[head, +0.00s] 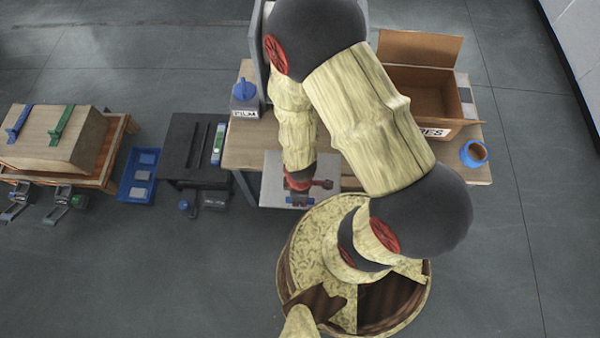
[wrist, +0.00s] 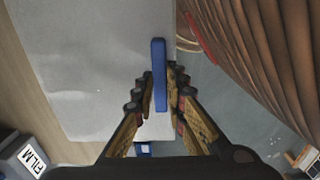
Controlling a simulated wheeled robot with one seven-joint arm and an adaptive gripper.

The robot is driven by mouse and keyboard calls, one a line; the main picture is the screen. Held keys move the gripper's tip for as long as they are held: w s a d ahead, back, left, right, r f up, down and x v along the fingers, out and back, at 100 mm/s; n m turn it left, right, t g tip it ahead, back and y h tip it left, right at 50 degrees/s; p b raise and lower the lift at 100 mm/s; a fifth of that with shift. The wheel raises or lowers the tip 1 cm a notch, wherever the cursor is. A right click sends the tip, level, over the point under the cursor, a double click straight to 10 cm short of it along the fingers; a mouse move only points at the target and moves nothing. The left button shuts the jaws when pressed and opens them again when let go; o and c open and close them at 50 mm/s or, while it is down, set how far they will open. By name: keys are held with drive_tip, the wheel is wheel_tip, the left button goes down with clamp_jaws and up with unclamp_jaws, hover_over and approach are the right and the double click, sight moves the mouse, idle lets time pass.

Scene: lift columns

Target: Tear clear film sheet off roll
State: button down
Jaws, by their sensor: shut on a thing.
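A pale grey-white sheet (wrist: 85,65) lies flat along the wooden table's front edge in the wrist view; it also shows in the head view (head: 272,180). A narrow blue bar (wrist: 159,60) stands at the sheet's right edge. My gripper (wrist: 160,90) is shut on the blue bar, with one finger on each side. In the head view my gripper (head: 300,186) is over the sheet and partly hidden by my arm. A grey box labelled FILM (wrist: 24,155) is at the lower left of the wrist view; it also shows in the head view (head: 244,107). I cannot make out a roll.
An open cardboard box (head: 420,60) stands at the table's back right. A dark bench (head: 190,170), a blue tray (head: 139,175) and a wooden case (head: 55,140) stand left.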

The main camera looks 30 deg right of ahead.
wheel_tip(320, 180, up, 7)
drive_tip(key=s+a+p, duration=0.1)
drive_tip(key=p, duration=0.5)
drive_tip(key=shift+s, duration=0.2)
